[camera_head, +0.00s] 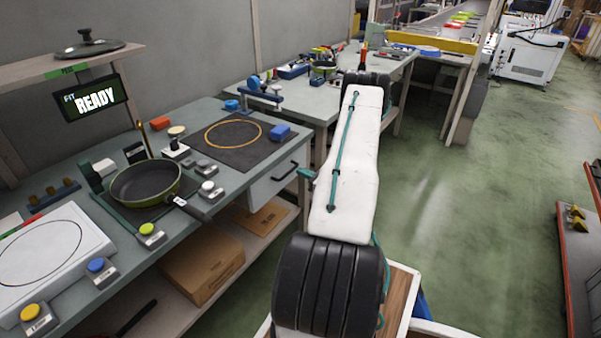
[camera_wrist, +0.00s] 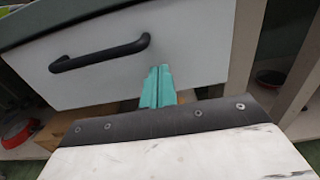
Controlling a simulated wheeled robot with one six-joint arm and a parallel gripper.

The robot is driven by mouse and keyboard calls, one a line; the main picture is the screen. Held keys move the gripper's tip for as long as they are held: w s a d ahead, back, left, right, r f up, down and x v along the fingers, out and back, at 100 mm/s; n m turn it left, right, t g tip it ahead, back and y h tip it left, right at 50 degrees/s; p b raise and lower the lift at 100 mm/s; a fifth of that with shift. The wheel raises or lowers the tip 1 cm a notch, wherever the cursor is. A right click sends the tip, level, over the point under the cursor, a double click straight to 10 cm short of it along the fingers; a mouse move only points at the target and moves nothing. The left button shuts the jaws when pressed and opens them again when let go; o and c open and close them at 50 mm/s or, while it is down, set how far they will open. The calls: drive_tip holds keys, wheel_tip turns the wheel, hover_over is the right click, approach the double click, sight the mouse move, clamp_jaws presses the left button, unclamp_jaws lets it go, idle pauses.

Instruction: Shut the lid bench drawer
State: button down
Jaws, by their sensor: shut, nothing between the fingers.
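The lid bench drawer (camera_head: 270,184) has a pale front and a black bar handle (camera_head: 285,172), under the right end of the bench top. In the wrist view the drawer front (camera_wrist: 190,55) fills the upper middle, with its handle (camera_wrist: 100,52) to the left of my fingers. It sits close under the dark bench edge; I cannot tell whether a small gap remains. My gripper (camera_head: 305,173) is just right of the drawer front. Its teal fingers are together and empty in the wrist view (camera_wrist: 158,76), before the front's lower right part. I cannot tell whether they touch it.
The bench top (camera_head: 225,185) holds a frying pan (camera_head: 146,183), a dark mat (camera_head: 246,153) and several buttons. A cardboard box (camera_head: 201,268) lies on the shelf below. A bench leg (camera_wrist: 245,45) stands right of the drawer. Green floor (camera_head: 450,230) is clear to the right.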

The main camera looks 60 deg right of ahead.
drive_tip(key=s, duration=1.2)
drive_tip(key=shift+a, duration=0.15)
drive_tip(key=shift+f, duration=0.1)
drive_tip(key=w+a+r+n+g+y, duration=0.2)
drive_tip(key=a+r+n+g+y, duration=0.35)
drive_tip(key=a, duration=0.45)
drive_tip(key=w+a+r+n+g+y, duration=0.2)
drive_tip(key=a+r+n+g+y, duration=0.15)
drive_tip(key=a+r+n, duration=0.45)
drive_tip(key=w+a+r+n+g+y, duration=0.25)
drive_tip(key=a+r+n+g, duration=0.3)
drive_tip(key=a, duration=0.55)
drive_tip(key=s+a+r+n+g+h, duration=0.1)
drive_tip(key=s+a+r+n+h, duration=0.4)
drive_tip(key=a+r+n, duration=0.4)
drive_tip(key=s+a+r+n+g+h, duration=0.1)
drive_tip(key=s+a+r+n+h, duration=0.4)
drive_tip(key=a+r+n, duration=0.3)
drive_tip(key=a+r, duration=0.3)
drive_tip(key=a, duration=0.4)
drive_tip(key=shift+s+a+n, duration=0.25)
drive_tip(key=shift+a+n, duration=0.15)
